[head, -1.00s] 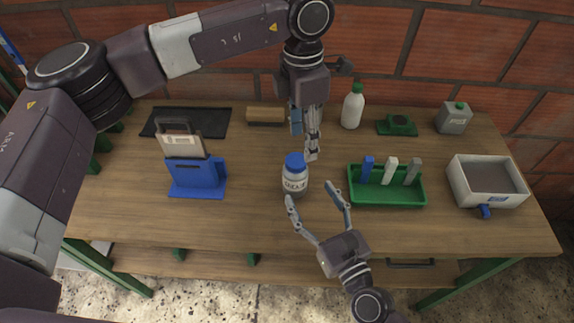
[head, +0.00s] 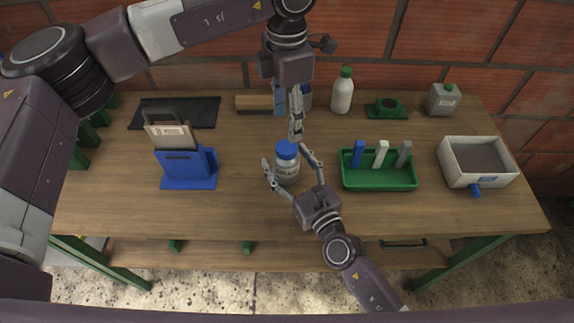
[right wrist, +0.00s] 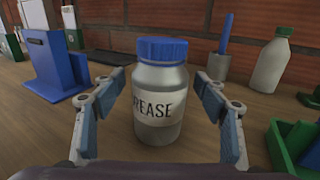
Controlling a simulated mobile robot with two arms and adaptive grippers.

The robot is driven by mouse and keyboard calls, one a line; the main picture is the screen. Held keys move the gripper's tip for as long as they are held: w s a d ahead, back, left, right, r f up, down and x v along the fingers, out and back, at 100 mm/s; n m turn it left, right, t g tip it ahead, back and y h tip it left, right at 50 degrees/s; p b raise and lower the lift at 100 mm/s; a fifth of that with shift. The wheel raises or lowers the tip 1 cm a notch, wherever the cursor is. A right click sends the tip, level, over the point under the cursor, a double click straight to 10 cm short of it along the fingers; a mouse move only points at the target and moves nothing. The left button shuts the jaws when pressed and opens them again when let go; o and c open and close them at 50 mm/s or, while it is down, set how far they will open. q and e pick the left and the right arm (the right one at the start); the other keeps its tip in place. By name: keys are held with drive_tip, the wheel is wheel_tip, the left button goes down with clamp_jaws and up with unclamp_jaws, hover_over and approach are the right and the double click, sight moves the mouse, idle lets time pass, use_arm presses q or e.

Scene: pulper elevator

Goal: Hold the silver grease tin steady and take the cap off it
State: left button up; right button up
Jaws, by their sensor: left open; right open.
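The silver grease tin (head: 287,170) stands upright on the table, with its blue cap (head: 287,149) on top. In the right wrist view the tin (right wrist: 160,95) carries a pale label reading "GREASE", partly cut off, and its blue cap (right wrist: 162,49) is seated. My right gripper (head: 288,171) is open, with one finger on each side of the tin; gaps show between fingers and tin in the right wrist view. My left gripper (head: 296,132) points down just above and behind the cap; I see no contact. It is open, though its fingers overlap in the head view.
A green tray (head: 379,186) with several upright blocks stands right of the tin. A blue holder (head: 189,170) stands left. A white-grey box (head: 479,163) is far right. A white bottle (head: 342,92) with a green cap stands behind. Bare wood lies between holder and tin.

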sight(287, 147)
use_arm(q)
drive_tip(key=shift+w, duration=0.15)
use_arm(e)
drive_tip(key=shift+w+f, duration=0.1)
drive_tip(key=c, duration=0.7)
clamp_jaws()
use_arm(q)
drive_tip(key=m, duration=1.2)
drive_tip(key=shift+m, duration=0.3)
drive_tip(key=m, duration=0.3)
drive_tip(key=shift+m, duration=0.4)
drive_tip(key=m, duration=0.3)
drive_tip(key=shift+m, duration=0.4)
drive_tip(key=m, duration=0.6)
drive_tip(key=shift+f+m, duration=0.4)
drive_tip(key=shift+m, duration=0.1)
wheel_tip(287, 147, down, 7)
drive_tip(key=shift+f, duration=0.15)
